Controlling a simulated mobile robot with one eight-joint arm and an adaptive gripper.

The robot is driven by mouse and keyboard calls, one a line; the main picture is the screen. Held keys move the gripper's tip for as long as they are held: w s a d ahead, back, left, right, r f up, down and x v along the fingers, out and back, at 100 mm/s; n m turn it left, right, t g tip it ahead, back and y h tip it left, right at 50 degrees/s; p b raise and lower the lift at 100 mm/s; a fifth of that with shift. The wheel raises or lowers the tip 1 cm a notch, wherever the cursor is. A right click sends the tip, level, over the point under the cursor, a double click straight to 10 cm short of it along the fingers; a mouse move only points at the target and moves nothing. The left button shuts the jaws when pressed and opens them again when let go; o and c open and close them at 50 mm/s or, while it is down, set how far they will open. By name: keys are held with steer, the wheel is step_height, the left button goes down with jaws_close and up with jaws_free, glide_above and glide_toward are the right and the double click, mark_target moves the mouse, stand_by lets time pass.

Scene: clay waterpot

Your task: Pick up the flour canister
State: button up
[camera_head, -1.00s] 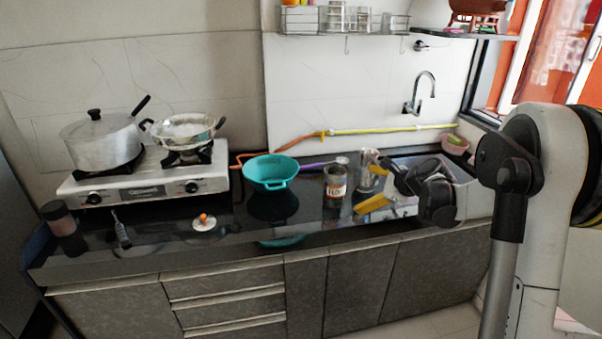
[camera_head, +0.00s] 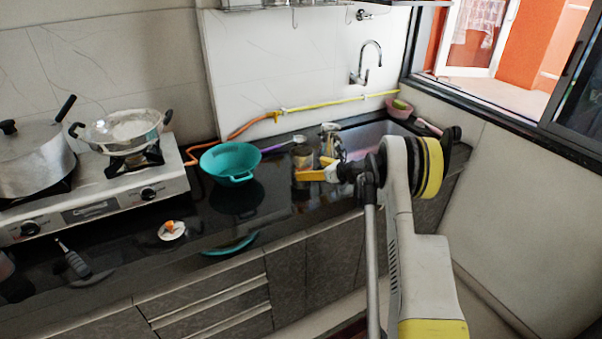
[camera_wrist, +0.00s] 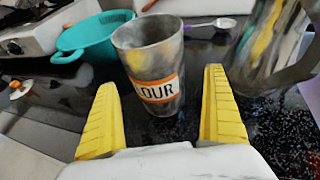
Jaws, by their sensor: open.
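The flour canister (camera_wrist: 150,62) is a grey, worn metal cup with an orange-bordered label reading "OUR" in the wrist view. It stands upright on the black counter, and in the head view (camera_head: 303,157) it is partly hidden behind my gripper. My gripper (camera_wrist: 165,105) is open, with a yellow finger on each side of the picture and the canister just ahead, between the finger lines. The fingers look apart from the canister. In the head view the gripper (camera_head: 303,176) reaches left toward the canister's lower front.
A teal colander (camera_head: 230,161) stands left of the canister. A shiny metal jug (camera_wrist: 270,50) stands close on its right. A spoon (camera_wrist: 212,23) lies behind. The stove (camera_head: 100,195) with two pots is at left, the sink (camera_head: 365,140) at right.

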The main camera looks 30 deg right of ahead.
steer(key=b+x, duration=0.2)
steer(key=x, duration=0.3)
steer(key=shift+a+f, duration=0.1)
steer(key=shift+a, duration=0.1)
steer(key=shift+s, duration=0.15)
steer(key=shift+c, duration=0.7)
steer(key=c, duration=1.4)
steer(key=shift+o, duration=0.2)
step_height(320, 180, up, 10)
steer(key=p, duration=0.3)
